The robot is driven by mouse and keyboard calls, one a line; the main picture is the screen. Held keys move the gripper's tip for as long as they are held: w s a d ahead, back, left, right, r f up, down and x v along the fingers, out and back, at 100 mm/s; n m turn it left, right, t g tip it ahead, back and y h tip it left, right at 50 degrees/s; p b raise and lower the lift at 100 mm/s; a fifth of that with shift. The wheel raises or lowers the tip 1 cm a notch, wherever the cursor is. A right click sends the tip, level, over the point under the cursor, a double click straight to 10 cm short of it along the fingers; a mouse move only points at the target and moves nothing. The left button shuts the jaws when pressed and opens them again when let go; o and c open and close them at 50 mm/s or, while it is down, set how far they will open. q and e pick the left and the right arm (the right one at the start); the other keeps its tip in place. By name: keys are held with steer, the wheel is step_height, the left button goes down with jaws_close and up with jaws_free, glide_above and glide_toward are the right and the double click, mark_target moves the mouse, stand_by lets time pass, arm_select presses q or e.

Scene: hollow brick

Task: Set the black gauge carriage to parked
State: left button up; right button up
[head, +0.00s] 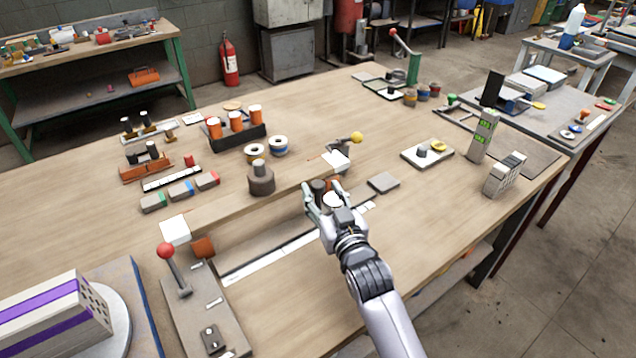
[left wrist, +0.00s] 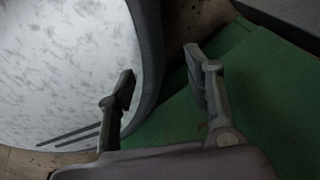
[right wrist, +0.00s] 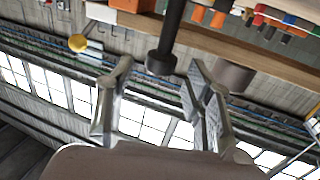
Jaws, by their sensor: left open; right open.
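My right gripper (head: 326,190) is open at the long slide in the middle of the bench, around a dark upright knob (head: 318,185), which looks like the black gauge carriage. In the right wrist view a black post with a wider end (right wrist: 160,64) shows between the open fingers (right wrist: 155,100); I see no closed grip on it. The carriage's base is mostly hidden by my gripper. A pale scale strip (head: 272,257) runs along the slide. My left gripper (left wrist: 158,85) is open and empty in the left wrist view, and is outside the head view.
A red-knobbed lever (head: 167,252) stands at the front left, near a purple-striped block (head: 50,312). A grey-brown cylinder (head: 260,180) stands behind the slide. A yellow-knobbed lever (head: 356,138) and a flat grey block (head: 383,183) are near my right gripper. Bare bench lies right of the scale.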

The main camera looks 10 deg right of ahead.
steer(key=shift+w+a, duration=0.2)
steer(key=shift+w, duration=1.45)
steer(key=shift+c, duration=0.4)
jaws_close()
